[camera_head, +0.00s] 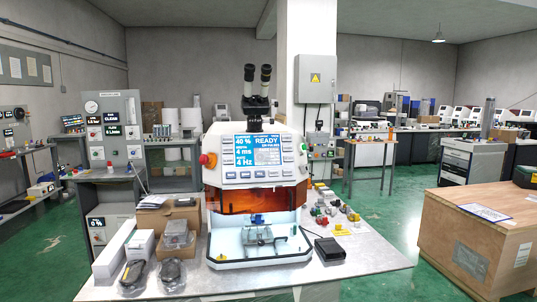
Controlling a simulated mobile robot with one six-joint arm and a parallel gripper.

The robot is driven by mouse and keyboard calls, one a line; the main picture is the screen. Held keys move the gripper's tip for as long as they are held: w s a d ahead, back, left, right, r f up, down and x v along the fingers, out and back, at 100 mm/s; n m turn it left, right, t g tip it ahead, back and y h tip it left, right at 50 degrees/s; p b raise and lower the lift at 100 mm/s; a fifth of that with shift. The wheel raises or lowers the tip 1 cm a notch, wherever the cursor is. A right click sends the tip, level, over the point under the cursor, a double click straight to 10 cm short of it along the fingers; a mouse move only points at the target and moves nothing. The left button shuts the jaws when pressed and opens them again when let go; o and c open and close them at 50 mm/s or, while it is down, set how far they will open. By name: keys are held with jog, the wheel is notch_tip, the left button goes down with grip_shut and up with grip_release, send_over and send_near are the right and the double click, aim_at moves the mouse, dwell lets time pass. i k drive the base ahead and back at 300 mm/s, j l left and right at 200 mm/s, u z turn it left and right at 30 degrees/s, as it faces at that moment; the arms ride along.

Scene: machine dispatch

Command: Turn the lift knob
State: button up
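A white bench machine (256,172) with a binocular eyepiece stands on the grey table, and its screen reads READY. An orange window spans its front, above a lit, open work chamber. Inside the chamber is a small metal stage (258,236), with a dark crank-like part (311,237) at its right. A red knob on a yellow collar (208,160) sticks out at the machine's upper left. No part is clearly marked as the lift knob, and I cannot tell which it is. My gripper is not in view.
On the table (375,262) are cardboard boxes (168,217) and bagged items at left, and a black pedal-like box (329,249) and several small coloured parts at right. A wooden crate (480,235) stands at far right. Green floor is open between table and crate.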

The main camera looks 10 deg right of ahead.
aim_at(261, 243)
jog(key=i+j, duration=0.3)
jog(key=i, duration=0.2)
jog(key=i+j, duration=0.35)
jog(key=i, duration=0.15)
jog(key=i+j, duration=0.3)
jog(key=i, duration=0.2)
jog(key=l+z, duration=0.05)
